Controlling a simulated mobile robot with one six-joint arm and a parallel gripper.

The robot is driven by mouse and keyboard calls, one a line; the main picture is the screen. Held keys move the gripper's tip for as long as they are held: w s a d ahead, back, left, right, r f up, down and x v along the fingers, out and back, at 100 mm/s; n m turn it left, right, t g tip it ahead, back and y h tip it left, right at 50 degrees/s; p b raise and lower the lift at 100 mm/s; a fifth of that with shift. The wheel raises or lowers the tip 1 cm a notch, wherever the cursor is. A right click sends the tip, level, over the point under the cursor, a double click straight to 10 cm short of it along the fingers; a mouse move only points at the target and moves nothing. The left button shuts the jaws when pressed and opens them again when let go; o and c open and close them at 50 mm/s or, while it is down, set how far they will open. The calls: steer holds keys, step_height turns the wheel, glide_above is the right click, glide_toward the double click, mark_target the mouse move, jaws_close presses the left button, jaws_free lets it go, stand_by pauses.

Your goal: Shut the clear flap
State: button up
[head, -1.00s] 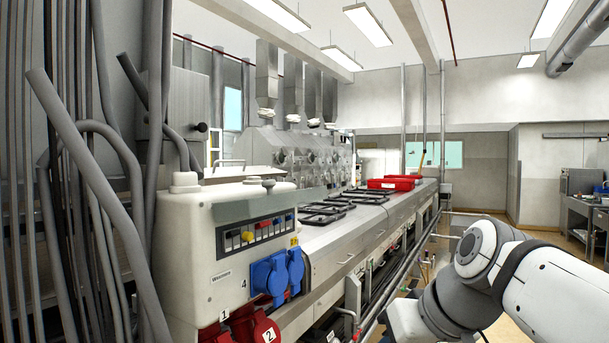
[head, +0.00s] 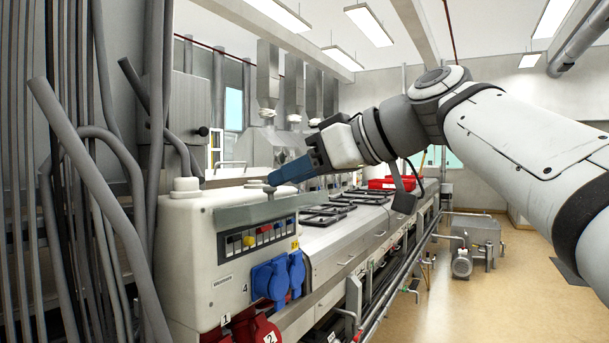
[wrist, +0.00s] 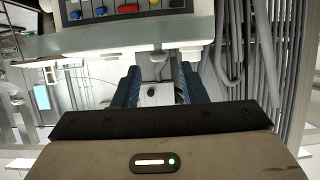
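The clear flap (head: 258,210) is a see-through strip along the top front of the beige box (head: 180,245). It stands raised and juts outward. The coloured switches (head: 255,236) below it are uncovered. My gripper (head: 274,182), with blue fingers, reaches in from the right, just above the flap. In the wrist view the box is upside down, and the flap (wrist: 120,40) crosses the top as a pale band. The fingers (wrist: 160,78) are apart with nothing held between them. I cannot tell whether a fingertip touches the flap.
Blue sockets (head: 278,278) and red sockets (head: 250,328) stick out below the switches. Grey pipes (head: 85,180) stand close on the left. A long machine with black frames (head: 330,213) and red trays (head: 385,183) runs back behind my arm. Open floor (head: 480,300) lies to the right.

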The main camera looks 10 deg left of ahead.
mark_target(280, 199)
steer(key=shift+x, duration=1.35)
steer(key=shift+c, duration=0.5)
steer(key=shift+w, duration=0.1)
jaws_close()
steer(key=shift+f, duration=0.1)
